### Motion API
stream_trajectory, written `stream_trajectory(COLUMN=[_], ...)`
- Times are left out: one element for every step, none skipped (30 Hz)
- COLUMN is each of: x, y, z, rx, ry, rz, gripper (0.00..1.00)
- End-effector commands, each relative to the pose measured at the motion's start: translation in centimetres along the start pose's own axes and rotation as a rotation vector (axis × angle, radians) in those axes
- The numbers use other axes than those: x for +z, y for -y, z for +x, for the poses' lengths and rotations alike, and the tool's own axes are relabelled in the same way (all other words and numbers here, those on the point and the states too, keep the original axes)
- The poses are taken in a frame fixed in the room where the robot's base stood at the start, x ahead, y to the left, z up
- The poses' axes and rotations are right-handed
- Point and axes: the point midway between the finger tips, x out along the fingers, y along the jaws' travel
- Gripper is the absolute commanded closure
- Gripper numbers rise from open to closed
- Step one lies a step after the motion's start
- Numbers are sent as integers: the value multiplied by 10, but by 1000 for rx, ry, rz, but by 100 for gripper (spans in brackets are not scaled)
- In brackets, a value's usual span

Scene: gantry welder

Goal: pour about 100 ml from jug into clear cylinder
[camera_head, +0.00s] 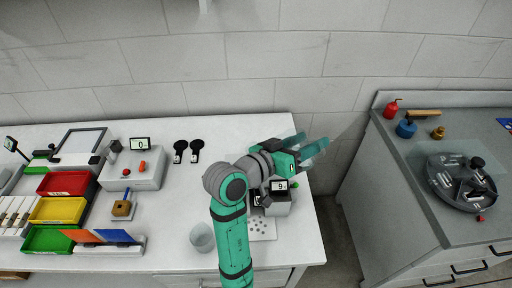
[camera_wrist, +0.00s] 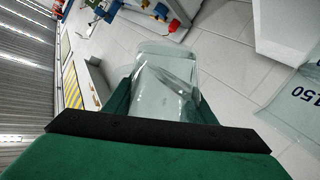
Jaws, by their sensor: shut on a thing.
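My gripper (camera_head: 309,143) is at the right end of the white bench, raised above the bench near the back wall. Its teal fingers are shut on a clear glass vessel (camera_wrist: 163,72), which seems to be the jug. In the wrist view the vessel sits between both fingers; its liquid level and tilt are hard to tell. In the head view it barely shows against the wall. Another clear open vessel (camera_head: 202,238) stands on the bench's front edge, left of my arm; I cannot tell for sure that it is the clear cylinder.
A small device (camera_head: 279,202) with a display stands beneath my gripper, partly hidden by my arm. Coloured bins (camera_head: 57,211) and a grey box (camera_head: 133,170) stand at left. A grey counter (camera_head: 410,222) stands right, across a gap.

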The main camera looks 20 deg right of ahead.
Motion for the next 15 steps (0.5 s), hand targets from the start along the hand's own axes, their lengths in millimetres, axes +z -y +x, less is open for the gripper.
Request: stream_trajectory(x=[2, 4, 7, 9, 12, 16, 19, 23, 27, 30, 34, 38, 42, 45, 49], y=[0, 0, 0, 0, 0, 0, 1, 1, 1, 2, 2, 4, 4, 4, 5], z=[1, 2, 3, 4, 4, 6, 7, 9, 10, 12, 13, 14, 15, 17, 18], rx=[-3, -6, -12, -17, -22, -28, -35, -41, -49, -57, -64, -74, -80, -88, -96], ry=[5, 8, 14, 19, 24, 32, 39, 46, 56, 64, 71, 82, 90, 97, 106], rz=[10, 19, 31, 42, 55, 71, 87, 101, 122, 139, 157, 179, 196, 212, 232], gripper=[78, 78, 78, 78, 78, 78, 78, 78, 78, 78, 78, 78, 78, 78, 78])
